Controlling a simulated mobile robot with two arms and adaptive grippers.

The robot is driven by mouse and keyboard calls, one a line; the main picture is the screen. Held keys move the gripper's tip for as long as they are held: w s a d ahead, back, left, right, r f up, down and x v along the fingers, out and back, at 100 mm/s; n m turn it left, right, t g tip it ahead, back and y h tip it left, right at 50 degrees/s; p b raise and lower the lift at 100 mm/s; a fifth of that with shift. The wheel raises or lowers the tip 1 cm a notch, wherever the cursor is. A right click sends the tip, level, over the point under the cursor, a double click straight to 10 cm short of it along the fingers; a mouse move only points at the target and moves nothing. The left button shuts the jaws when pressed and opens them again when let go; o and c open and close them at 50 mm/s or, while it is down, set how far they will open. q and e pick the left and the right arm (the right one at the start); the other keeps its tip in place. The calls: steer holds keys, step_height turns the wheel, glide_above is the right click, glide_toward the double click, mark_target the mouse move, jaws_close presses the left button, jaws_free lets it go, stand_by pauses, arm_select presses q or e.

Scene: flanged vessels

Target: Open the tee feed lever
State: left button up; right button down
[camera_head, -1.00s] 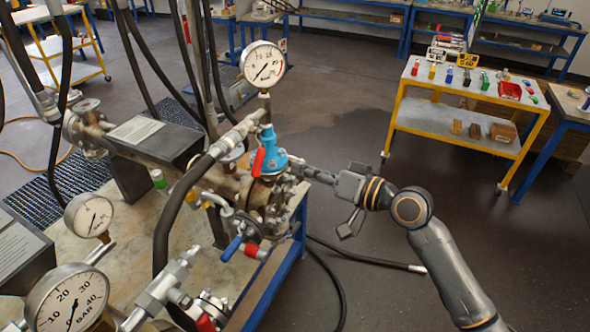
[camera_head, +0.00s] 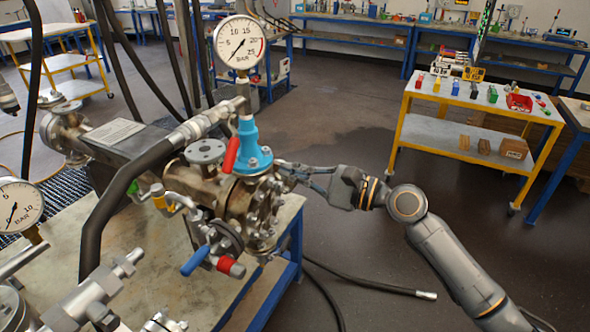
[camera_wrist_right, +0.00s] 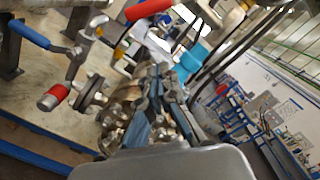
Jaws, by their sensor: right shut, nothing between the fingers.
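A flanged metal vessel (camera_head: 212,188) stands on the bench, with a blue valve body (camera_head: 247,140) on top carrying a red lever (camera_head: 231,155). A blue-handled lever (camera_head: 195,262) hangs low on its front beside a red cap (camera_head: 230,267). I cannot tell which lever is the tee feed lever. My right gripper (camera_head: 284,171) is shut and empty, its fingertips close to the bolted flange at the vessel's right end; contact is unclear. In the right wrist view, the red lever (camera_wrist_right: 148,10) and the blue handle (camera_wrist_right: 27,33) lie beyond the fingers. My left gripper is not seen.
A pressure gauge (camera_head: 239,43) rises behind the blue valve. A thick dark hose (camera_head: 125,190) crosses the vessel's left side. A yellow-framed cart (camera_head: 407,115) stands back right. Open floor lies right of the bench, with a loose hose (camera_head: 370,284) on it.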

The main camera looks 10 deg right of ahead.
mark_target(232, 144)
steer(key=w+a+r+p, duration=0.1)
steer(key=a+p, duration=0.3)
steer(key=a, duration=0.4)
steer(key=shift+w+r+p, duration=0.3)
steer(key=shift+r, duration=0.4)
steer(key=shift+a, duration=0.1)
steer(key=shift+s+a+r+m+p, duration=0.2)
steer(key=shift+m+p, duration=0.1)
steer(key=shift+p, duration=0.4)
